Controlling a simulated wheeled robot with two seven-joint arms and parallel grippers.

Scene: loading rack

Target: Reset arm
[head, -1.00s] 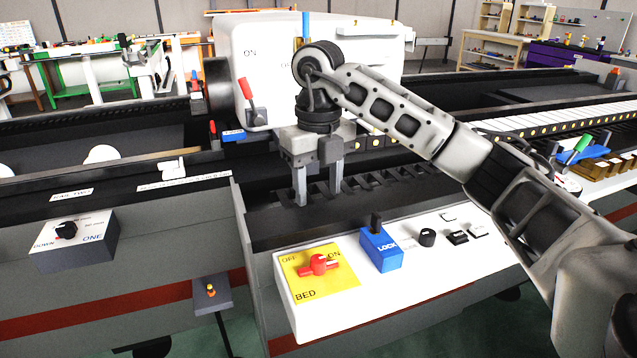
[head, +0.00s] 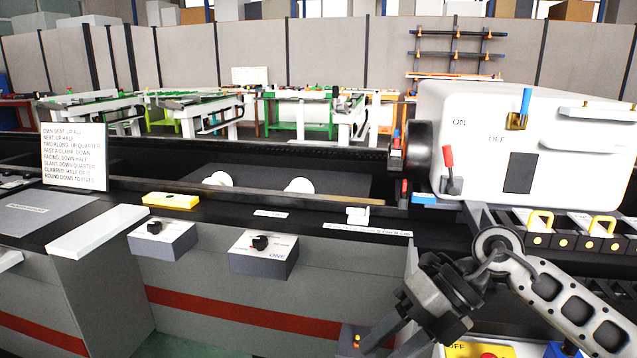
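My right arm comes in from the lower right. Its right gripper (head: 384,347) is at the bottom of the head view, tilted down and to the left. Its two fingers stand apart with nothing seen between them, and their tips are close to the picture's bottom edge. It is in front of the machine, near the yellow BED panel (head: 466,350), which is mostly cut off by the bottom edge. My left gripper is not in view.
The white machine housing (head: 560,120) with red and blue levers stands at the right. Two control boxes (head: 262,252) (head: 163,238) jut from the grey front at the left. A sign (head: 76,158) and a yellow block (head: 170,201) are on the left bed.

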